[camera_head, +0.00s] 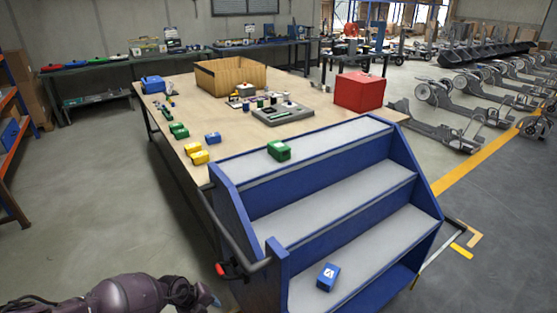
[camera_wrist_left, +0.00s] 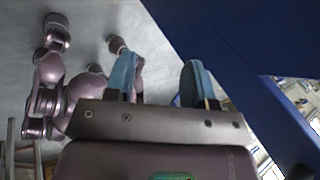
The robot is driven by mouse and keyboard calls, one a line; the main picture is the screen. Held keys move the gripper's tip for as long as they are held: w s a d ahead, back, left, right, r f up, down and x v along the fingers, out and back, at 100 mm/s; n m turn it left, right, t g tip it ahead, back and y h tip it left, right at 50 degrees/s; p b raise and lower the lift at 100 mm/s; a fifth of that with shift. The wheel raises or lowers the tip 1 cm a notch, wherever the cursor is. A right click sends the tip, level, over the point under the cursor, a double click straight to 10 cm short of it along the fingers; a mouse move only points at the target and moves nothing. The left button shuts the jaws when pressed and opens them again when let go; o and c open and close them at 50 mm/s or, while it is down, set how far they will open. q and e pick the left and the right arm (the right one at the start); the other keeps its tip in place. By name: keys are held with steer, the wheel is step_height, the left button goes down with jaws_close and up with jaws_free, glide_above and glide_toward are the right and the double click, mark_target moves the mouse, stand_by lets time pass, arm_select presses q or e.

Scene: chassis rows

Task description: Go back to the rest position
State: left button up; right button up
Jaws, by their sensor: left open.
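My left arm comes in at the bottom left of the head view, with part of the left gripper (camera_head: 210,298) at the lower edge, left of the blue shelf rack. In the left wrist view the left gripper (camera_wrist_left: 160,78) has its two light blue fingers apart, with nothing between them. Below it show the grey floor and purple links of mine. The rack's blue side (camera_wrist_left: 225,40) fills the right of that view. My right gripper is not in view.
The blue stepped rack (camera_head: 228,205) holds a green box (camera_head: 279,150) on its top step and a blue box (camera_head: 328,277) on its lowest visible step. Behind it, a wooden table (camera_head: 240,135) bears yellow boxes (camera_head: 197,153) and a red box (camera_head: 359,91). Floor at left is clear.

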arm_select(q)
steer(key=s+d+r+n+t+h+b, duration=0.1)
steer(key=s+d+r+n+t+h, duration=0.3)
steer(key=d, duration=0.4)
steer(key=s+d+r+n+t+h, duration=0.1)
steer(key=s+d+n+t+h, duration=0.1)
steer(key=s+d+n, duration=0.45)
steer(key=s+a+r+n+t+y, duration=0.1)
steer(key=s+a+r+n+y, duration=0.1)
steer(key=s+a+n+y, duration=0.3)
steer(key=s+a+r+n+t+y+b, duration=0.1)
steer(key=s+a+n+y, duration=0.4)
steer(key=a+n, duration=0.7)
steer(key=s+a+r+t, duration=0.1)
steer(key=s+a, duration=0.1)
steer(key=a, duration=0.2)
steer(key=shift+r+y+b, duration=0.15)
steer(key=shift+y+b, duration=0.15)
steer(key=shift+y, duration=0.1)
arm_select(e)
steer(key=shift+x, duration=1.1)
